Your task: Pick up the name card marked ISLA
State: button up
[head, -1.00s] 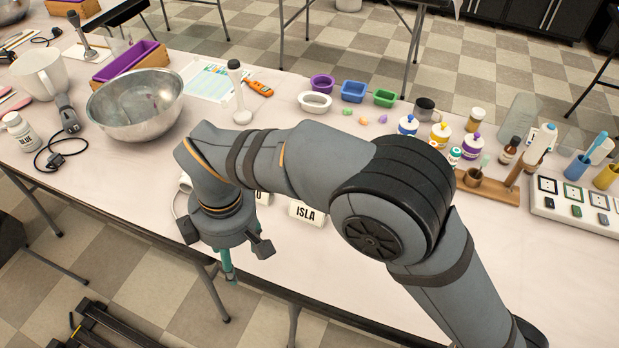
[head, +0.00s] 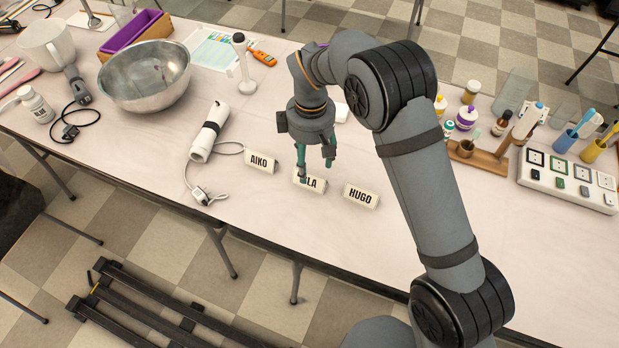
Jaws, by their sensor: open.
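The name card marked ISLA (head: 314,184) stands near the front edge of the table in the head view, between two other cards. My gripper (head: 316,173) is open and points down over the ISLA card. One green finger covers the first letters of its name. The other finger is to the right and a little farther back. I cannot tell whether the fingers touch the card or how high they are above it.
The AIKO card (head: 259,161) stands to the left and the HUGO card (head: 360,196) to the right, both close by. A white corded device (head: 209,132) lies left of AIKO. A metal bowl (head: 145,75) is farther left.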

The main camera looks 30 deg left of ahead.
aim_at(310, 178)
notch_tip(310, 178, down, 5)
jog(key=shift+w+f+p, duration=0.1)
jog(key=shift+w+p, duration=0.05)
jog(key=shift+p, duration=0.25)
jog(key=shift+c, duration=0.2)
jog(key=c, duration=0.7)
jog(key=shift+c, duration=0.3)
